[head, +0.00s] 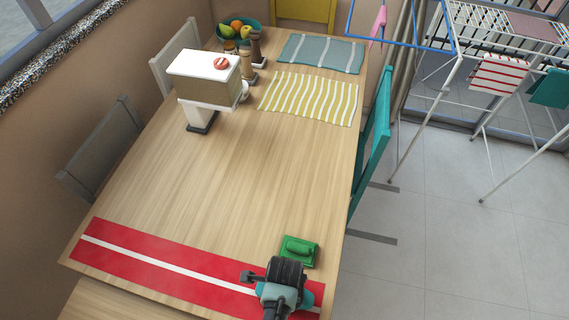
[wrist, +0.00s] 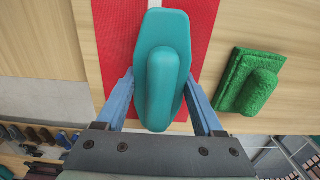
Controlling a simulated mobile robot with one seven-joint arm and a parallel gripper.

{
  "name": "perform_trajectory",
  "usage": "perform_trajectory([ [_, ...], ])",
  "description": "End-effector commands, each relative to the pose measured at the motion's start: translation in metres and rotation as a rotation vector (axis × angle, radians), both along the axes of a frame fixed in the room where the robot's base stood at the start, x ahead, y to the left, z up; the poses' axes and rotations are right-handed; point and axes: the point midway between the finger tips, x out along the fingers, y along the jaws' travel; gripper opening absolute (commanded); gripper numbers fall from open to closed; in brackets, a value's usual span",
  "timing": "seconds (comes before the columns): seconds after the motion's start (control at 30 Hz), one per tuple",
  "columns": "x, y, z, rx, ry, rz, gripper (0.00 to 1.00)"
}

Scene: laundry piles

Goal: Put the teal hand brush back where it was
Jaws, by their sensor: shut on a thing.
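The teal hand brush (wrist: 162,60) is between the two blue fingers of my gripper (wrist: 160,88) in the wrist view, and the gripper is shut on it. Its long rounded handle faces the camera and its underside is hidden. In the head view, my gripper (head: 280,288) is at the near right end of the table, over the red runner, with parts of the teal brush (head: 285,293) showing around it. I cannot tell whether the brush touches the runner.
A green brush-like block (head: 299,251) lies close beside the gripper, and also shows right in the wrist view (wrist: 250,80). The red runner (head: 150,258) has a white stripe. The middle of the wooden table (head: 230,180) is clear. A white-topped box (head: 204,65) stands farther back.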

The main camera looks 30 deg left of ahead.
Motion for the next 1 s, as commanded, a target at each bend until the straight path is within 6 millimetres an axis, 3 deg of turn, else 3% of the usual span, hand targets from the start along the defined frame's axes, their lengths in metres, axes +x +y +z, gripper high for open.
perform_trajectory([
  [0.33, 0.0, 0.0, -0.004, 0.0, -0.001, 0.0, 0.17],
  [0.37, 0.0, 0.0, -0.004, 0.0, -0.001, 0.0, 0.71],
  [0.53, 0.0, 0.0, -0.003, 0.0, -0.001, 0.0, 0.99],
  [0.83, 0.0, 0.0, -0.001, 0.0, -0.001, 0.0, 0.99],
  [1.0, 0.001, 0.0, 0.014, 0.001, -0.003, 0.0, 0.99],
])
